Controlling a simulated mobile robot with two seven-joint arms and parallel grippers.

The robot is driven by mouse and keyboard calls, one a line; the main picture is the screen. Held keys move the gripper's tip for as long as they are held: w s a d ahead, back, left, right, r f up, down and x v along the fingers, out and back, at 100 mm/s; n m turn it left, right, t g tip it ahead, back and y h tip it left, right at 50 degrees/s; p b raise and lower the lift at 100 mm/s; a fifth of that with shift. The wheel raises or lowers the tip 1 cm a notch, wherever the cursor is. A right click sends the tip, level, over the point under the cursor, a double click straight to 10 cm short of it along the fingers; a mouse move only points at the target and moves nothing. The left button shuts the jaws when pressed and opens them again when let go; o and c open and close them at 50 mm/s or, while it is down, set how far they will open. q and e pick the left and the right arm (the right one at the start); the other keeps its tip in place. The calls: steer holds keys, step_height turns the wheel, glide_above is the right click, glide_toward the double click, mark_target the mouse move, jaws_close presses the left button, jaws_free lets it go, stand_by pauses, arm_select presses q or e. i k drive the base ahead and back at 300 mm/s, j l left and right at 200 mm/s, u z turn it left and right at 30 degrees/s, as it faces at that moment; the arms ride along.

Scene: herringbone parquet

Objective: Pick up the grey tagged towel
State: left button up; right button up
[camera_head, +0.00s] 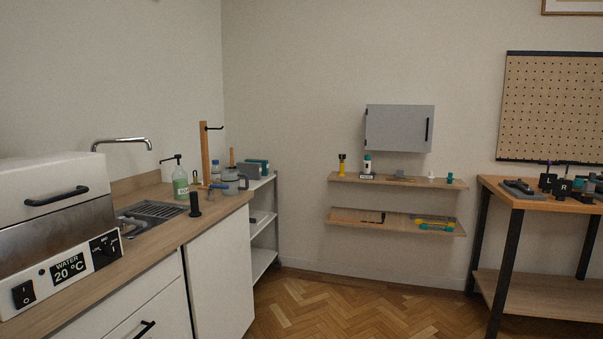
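I cannot make out a grey tagged towel for certain. A small flat grey item (400,175) lies on the upper wall shelf (345,178), too small to identify. Neither of my grippers is in view.
A counter (150,245) on the left bears a white box with a "WATER 20 °C" panel (70,270), a sink (150,212), a green bottle (180,183) and a grey pot (231,183). A workbench (540,203) stands right, below a pegboard (550,105). The parquet floor (350,312) between is clear.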

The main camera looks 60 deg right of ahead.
mark_target(254, 171)
steer(key=z, duration=1.5)
